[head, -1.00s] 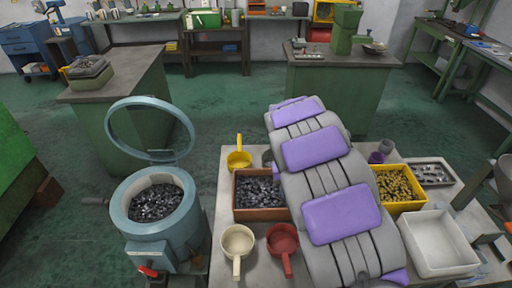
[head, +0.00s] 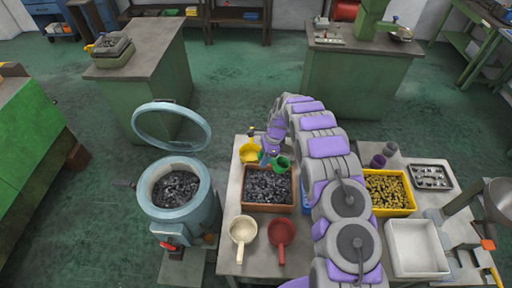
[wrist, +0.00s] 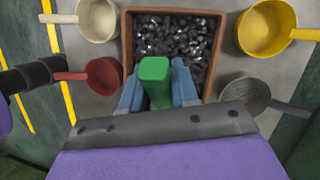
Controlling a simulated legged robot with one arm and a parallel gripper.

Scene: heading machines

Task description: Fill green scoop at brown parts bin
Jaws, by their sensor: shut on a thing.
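My gripper (head: 268,155) is shut on the handle of the green scoop (head: 282,163). In the wrist view the green handle (wrist: 154,82) stands between my two blue fingers (wrist: 157,92); the scoop's bowl is hidden there. In the head view the scoop is at the back edge of the brown parts bin (head: 268,208), above or just over its rim; I cannot tell its height. The bin's wall also shows in the wrist view (wrist: 127,60). It is full of dark metal parts (wrist: 175,35). I cannot see whether the scoop holds any parts.
Around the bin lie a yellow scoop (head: 250,152), a cream scoop (head: 242,230), a red scoop (head: 281,233) and a grey scoop (wrist: 245,95). A yellow bin (head: 390,210) and a white tray (head: 417,248) stand right. A round open-lidded machine (head: 178,195) stands left of the table.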

